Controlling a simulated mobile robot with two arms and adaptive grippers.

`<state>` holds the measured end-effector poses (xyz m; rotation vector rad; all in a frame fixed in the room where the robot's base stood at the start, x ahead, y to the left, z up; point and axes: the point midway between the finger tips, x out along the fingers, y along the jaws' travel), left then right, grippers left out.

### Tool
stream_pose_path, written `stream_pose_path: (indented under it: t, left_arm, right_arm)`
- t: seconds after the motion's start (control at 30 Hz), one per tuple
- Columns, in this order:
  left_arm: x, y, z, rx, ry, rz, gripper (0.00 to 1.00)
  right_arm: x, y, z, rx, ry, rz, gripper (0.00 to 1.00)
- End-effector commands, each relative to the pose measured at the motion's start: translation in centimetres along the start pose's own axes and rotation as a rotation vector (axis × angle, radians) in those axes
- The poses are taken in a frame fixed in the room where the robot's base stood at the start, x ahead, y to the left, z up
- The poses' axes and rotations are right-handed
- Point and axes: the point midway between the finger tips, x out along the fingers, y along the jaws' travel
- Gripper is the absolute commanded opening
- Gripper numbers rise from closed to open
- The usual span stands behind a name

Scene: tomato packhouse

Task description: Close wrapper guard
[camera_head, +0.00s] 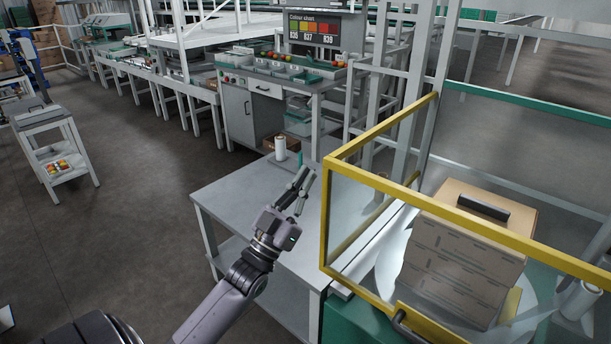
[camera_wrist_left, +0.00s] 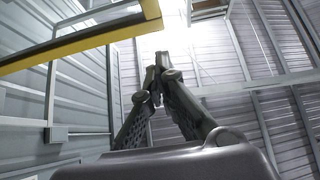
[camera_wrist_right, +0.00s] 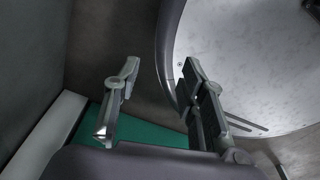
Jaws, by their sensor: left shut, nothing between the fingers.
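The wrapper guard (camera_head: 392,188) is a yellow frame with clear panels at the right of the head view. A dark handle (camera_head: 400,322) is at its lower front edge. Behind the panels, stacked brown cartons (camera_head: 465,262) stand on a pale round turntable (camera_head: 392,272). My left gripper (camera_head: 303,180) is shut and empty, over the grey table left of the guard, apart from the frame. The left wrist view shows the yellow frame (camera_wrist_left: 85,40) above and left of its fingers. My right gripper (camera_wrist_right: 160,72) is open, beside the turntable edge (camera_wrist_right: 240,60), and outside the head view.
A grey table (camera_head: 238,200) stands left of the guard, with a white roll (camera_head: 280,148) and a small green item at its back. A green base (camera_head: 345,318) lies below the guard. Open floor (camera_head: 120,225) is at the left, with a small cart (camera_head: 48,140) beyond.

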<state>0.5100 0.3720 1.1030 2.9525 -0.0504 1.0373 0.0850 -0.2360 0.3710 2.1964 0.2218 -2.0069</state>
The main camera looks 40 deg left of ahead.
Motion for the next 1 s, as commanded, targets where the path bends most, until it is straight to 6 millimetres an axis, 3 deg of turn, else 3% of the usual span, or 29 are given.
stream_pose_path:
  t: [0.37, 0.6, 1.0]
  left_arm:
    - [8.3, 0.0, -0.3, 0.000, 0.002, 0.001, 0.00]
    - [6.0, 0.0, 2.6, 0.000, -0.003, -0.001, 0.00]
    - [5.4, 0.1, 3.2, 0.001, 0.000, 0.000, 0.00]
  right_arm:
    - [-3.0, 0.7, -0.2, 0.001, -0.001, 0.008, 0.38]
    - [-3.2, -0.2, -0.6, 0.004, 0.003, -0.002, 0.38]
    - [-3.2, -0.5, -0.6, 0.003, 0.005, -0.007, 0.38]
